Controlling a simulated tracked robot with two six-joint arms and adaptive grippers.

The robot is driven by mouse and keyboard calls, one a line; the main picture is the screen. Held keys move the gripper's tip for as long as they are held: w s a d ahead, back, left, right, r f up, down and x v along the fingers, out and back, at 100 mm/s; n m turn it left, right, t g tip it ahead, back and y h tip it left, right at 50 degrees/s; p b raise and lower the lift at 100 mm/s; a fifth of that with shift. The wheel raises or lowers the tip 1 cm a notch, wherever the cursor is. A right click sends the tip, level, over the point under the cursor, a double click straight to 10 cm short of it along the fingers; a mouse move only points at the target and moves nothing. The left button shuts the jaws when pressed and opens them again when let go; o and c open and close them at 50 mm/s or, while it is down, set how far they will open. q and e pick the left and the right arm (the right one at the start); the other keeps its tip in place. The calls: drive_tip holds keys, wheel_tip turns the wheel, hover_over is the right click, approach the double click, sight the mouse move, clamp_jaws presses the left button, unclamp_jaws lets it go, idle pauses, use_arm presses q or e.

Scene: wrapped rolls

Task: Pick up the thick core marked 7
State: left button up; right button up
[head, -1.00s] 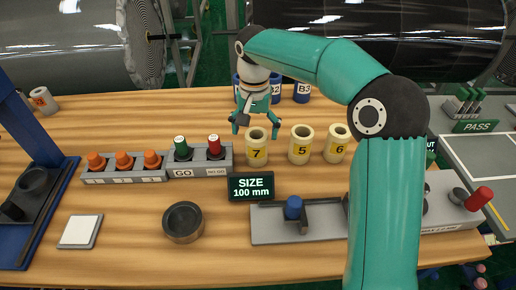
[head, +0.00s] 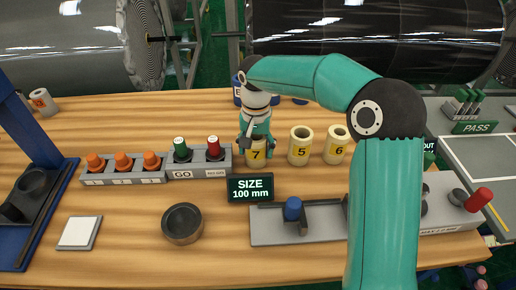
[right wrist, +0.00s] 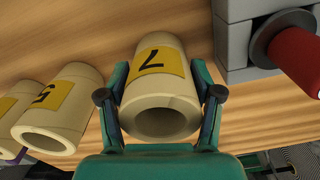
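The thick core marked 7 (head: 256,154) is a cream hollow cylinder with a yellow label, standing upright on the wooden table. In the right wrist view the core marked 7 (right wrist: 160,85) lies between the two fingers of my right gripper (right wrist: 160,95). The fingers are spread, one on each side, with narrow gaps to its wall. In the head view my right gripper (head: 257,140) points down over this core and hides its upper part. My left gripper is not in view.
Cores marked 5 (head: 300,150) and 6 (head: 336,150) stand to the right. A grey rack (head: 190,170) with red and green plugs is close on the left. The SIZE display (head: 250,188) stands in front. Blue cups behind are partly hidden by my arm.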

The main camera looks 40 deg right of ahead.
drive_tip(key=c, duration=0.6)
drive_tip(key=shift+r, duration=0.1)
